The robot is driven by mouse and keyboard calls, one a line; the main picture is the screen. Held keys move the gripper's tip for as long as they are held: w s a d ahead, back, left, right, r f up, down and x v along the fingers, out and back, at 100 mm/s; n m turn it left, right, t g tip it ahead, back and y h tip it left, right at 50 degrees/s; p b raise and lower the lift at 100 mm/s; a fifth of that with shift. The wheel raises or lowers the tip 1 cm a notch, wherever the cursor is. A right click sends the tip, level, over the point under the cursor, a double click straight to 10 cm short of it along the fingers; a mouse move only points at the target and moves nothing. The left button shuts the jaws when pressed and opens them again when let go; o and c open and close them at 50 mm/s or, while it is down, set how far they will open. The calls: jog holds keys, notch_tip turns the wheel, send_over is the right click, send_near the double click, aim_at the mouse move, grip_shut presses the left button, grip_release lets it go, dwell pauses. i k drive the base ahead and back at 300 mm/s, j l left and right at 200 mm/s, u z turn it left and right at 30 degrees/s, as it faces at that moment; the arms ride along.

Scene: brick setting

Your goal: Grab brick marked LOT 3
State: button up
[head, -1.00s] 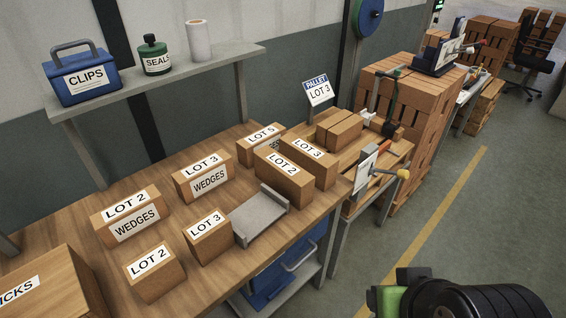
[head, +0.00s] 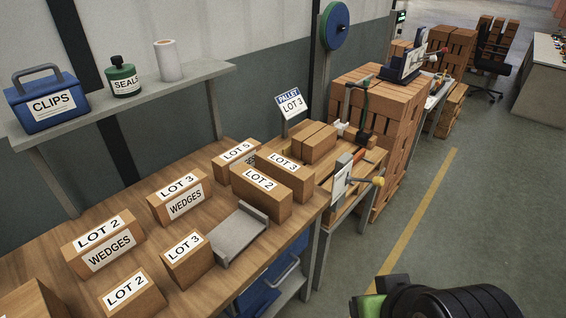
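Several wooden-brown blocks on the bench carry a LOT 3 label. A small one (head: 188,268) stands at the front, left of a grey tray. One also labelled WEDGES (head: 180,200) stands behind it. Another LOT 3 brick (head: 300,179) lies behind a LOT 2 brick (head: 264,197), right of the tray, close against it. A sign reading PALLET LOT 3 (head: 290,104) stands behind the bench's far end, near two stacked-looking plain bricks (head: 313,143). My gripper's fingers are not in view; only a black and green part of my arm shows at the bottom right.
Other blocks are a LOT 2 brick (head: 132,297), LOT 2 WEDGES (head: 103,245) and LOT 5 (head: 236,160). The grey tray (head: 238,236) is empty. A shelf (head: 190,85) overhangs the bench's back. Clear floor lies to the right.

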aim_at(297, 178)
jog(key=i+j+u, duration=0.25)
jog(key=i+u, duration=0.25)
jog(key=i+j+u, duration=0.15)
jog(key=i+u, duration=0.3)
